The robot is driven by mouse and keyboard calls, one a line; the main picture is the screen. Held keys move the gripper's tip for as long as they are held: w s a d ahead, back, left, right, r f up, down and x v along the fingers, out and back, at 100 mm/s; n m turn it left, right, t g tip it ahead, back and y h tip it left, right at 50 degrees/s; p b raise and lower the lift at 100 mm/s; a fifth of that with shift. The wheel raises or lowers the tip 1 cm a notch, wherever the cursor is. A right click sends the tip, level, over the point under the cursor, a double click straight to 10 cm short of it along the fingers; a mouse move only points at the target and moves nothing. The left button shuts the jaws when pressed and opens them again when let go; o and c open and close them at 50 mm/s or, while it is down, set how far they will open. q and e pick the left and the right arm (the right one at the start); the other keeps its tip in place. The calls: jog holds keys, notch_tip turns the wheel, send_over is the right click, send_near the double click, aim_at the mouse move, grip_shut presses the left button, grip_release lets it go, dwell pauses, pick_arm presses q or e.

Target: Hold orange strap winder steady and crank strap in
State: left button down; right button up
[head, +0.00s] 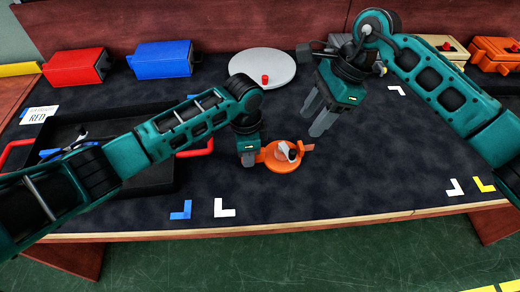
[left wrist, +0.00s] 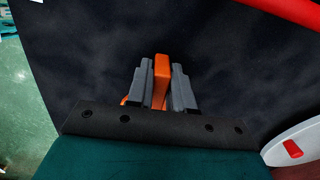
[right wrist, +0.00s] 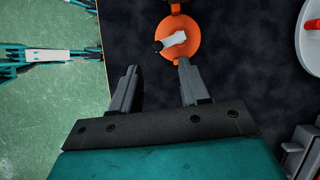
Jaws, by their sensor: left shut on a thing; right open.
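The orange strap winder (head: 283,166) lies on the dark table top near the front edge, with a pale crank on its round face. A short orange strap end shows at its right side in the head view. My left gripper (head: 249,158) is shut on the winder's left end; the left wrist view shows the orange part (left wrist: 161,82) between its fingers. My right gripper (head: 318,118) is open and empty, up and to the right of the winder. The right wrist view shows the winder (right wrist: 182,38) beyond the open fingers (right wrist: 158,80), apart from them, with the crank (right wrist: 174,40) on top.
A grey round plate (head: 262,66) with a red knob stands behind the winder. A black tray (head: 130,185) with red handles is at left. Red (head: 75,67) and blue (head: 163,60) boxes stand at the back. The table's front right is mostly clear.

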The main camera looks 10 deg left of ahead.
jog(key=w+a+r+m+t+y, duration=0.3)
jog(key=a+r+m+y, duration=0.35)
jog(key=r, duration=0.25)
jog(key=w+a+r+m+t+y, duration=0.2)
jog(key=w+a+r+m+y, duration=0.2)
jog(key=a+r+m+y, duration=0.45)
jog(key=w+d+r+m+t+h, duration=0.35)
jog(key=m+t, duration=0.35)
jog(key=m, duration=0.4)
jog(key=w+d+r+m+t+h, duration=0.4)
jog(key=m+t, duration=0.3)
jog(key=m, duration=0.4)
jog(key=m+g+h, duration=1.2)
jog(key=m+g, duration=0.6)
jog(key=m, duration=0.8)
send_near(293, 151)
jog(key=f, duration=0.9)
jog(key=shift+s+d, duration=0.2)
